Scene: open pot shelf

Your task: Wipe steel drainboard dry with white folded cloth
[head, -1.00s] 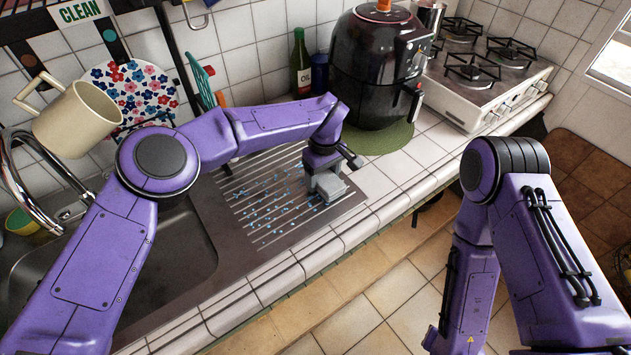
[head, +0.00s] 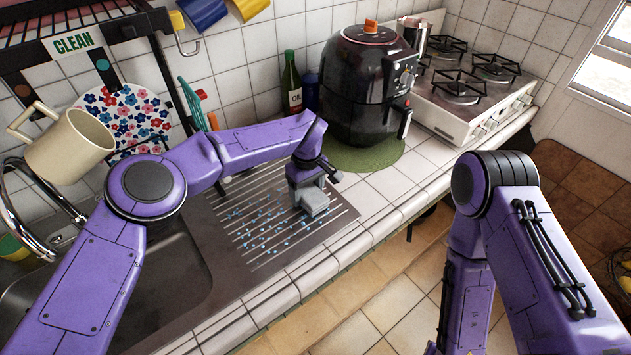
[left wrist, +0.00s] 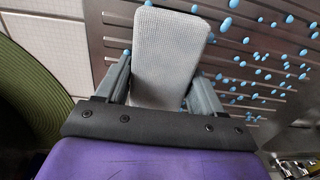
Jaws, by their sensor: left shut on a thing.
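The steel drainboard (head: 240,258) is a ridged plate beside the sink, with many blue water drops on it. My left gripper (head: 308,183) is over its right part, near the air fryer end. It is shut on the folded cloth (head: 313,201), which looks light grey-white. In the left wrist view the cloth (left wrist: 170,55) sits between the two fingers, over the ridged drainboard (left wrist: 255,50). Drops lie mostly to the right of the cloth there. I cannot tell for sure whether the cloth touches the steel. My right gripper is not in view; only my right arm shows.
A black air fryer (head: 365,85) stands on a green mat (head: 365,156) just beyond the drainboard. A green bottle (head: 291,84) is by the wall. The sink (head: 190,270) with its curved tap (head: 30,175) lies left. A gas stove (head: 480,95) is at the back right.

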